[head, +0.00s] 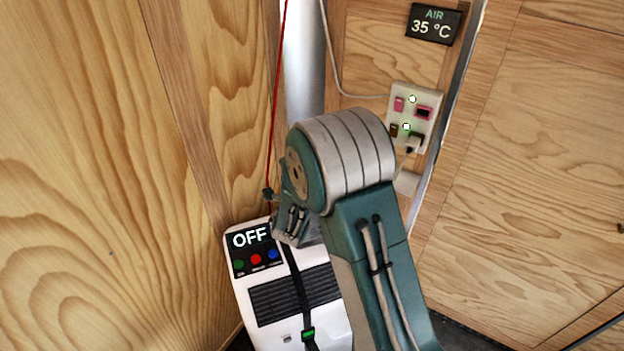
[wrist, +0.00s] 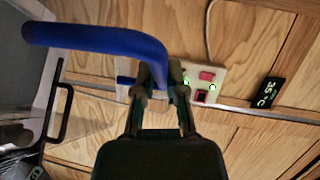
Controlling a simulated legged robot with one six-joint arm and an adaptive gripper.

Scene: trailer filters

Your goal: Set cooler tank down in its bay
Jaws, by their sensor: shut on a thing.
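The white cooler (head: 290,308) stands at the bottom of the head view, its display reading OFF above green, red and blue buttons and a dark vent. My arm covers its right side. In the wrist view my gripper (wrist: 161,76) is shut on a thick blue curved handle (wrist: 95,38), apparently the cooler tank's. The tank's body and its bay cannot be made out. My gripper and the handle are hidden behind my arm in the head view.
A socket panel (head: 412,115) with lit green lights is on the wooden wall, below an air display (head: 434,24) reading 35 °C. A red cord (head: 277,100) hangs above the cooler, and a black strap (head: 296,280) crosses its front. Wooden walls close in on both sides.

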